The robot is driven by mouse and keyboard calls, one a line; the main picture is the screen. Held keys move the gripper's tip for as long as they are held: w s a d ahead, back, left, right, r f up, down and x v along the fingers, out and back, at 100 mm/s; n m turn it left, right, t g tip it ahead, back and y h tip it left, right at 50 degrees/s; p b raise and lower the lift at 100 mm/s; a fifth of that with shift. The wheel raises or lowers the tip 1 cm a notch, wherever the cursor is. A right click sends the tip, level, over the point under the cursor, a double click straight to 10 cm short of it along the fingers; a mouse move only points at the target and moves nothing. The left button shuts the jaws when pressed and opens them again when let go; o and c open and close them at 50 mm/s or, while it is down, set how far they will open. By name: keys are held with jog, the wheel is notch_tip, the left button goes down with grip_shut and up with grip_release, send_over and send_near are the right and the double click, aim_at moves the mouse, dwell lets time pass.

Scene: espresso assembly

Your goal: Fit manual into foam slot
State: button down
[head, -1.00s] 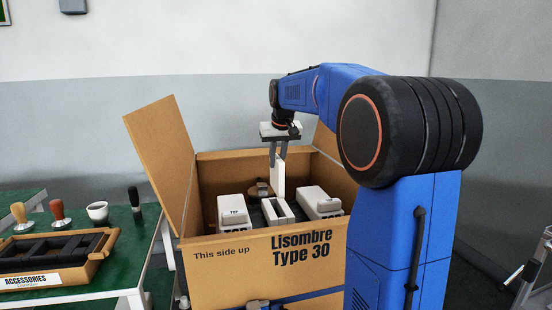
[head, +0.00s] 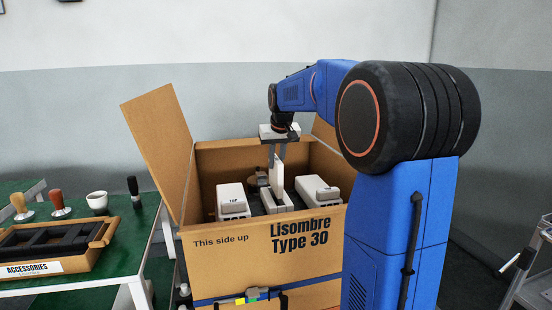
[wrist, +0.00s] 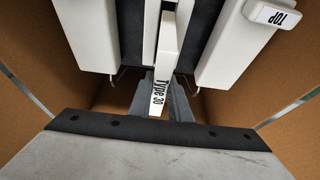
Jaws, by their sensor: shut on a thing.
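The manual (head: 279,180) is a thin white slab, held upright. Its edge reads "Type 30" in the wrist view (wrist: 164,70). My gripper (head: 277,158) points down and is shut on the manual's upper part; its grey fingers (wrist: 160,98) flank the manual in the wrist view. The slot is in a pale slotted foam block (head: 284,208) in the middle of the open box. The manual's lower end is at this block. I cannot tell how far it is inside the slot.
The cardboard box (head: 215,258) has its flaps open and its walls surround my gripper. White foam pieces marked "TOP" stand left (head: 232,198) and right (head: 316,188) of the slot. A green table (head: 120,245) at left carries an accessories tray (head: 90,262) and a white cup (head: 97,201).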

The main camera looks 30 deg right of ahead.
jog(key=shift+f, duration=0.25)
jog(key=c, duration=2.3)
grip_release()
jog(key=shift+f, duration=0.1)
grip_shut()
jog(key=shift+s+f, duration=0.2)
jog(key=shift+f, duration=2.65)
jog(key=o, duration=0.7)
grip_release()
jog(key=shift+o, duration=0.2)
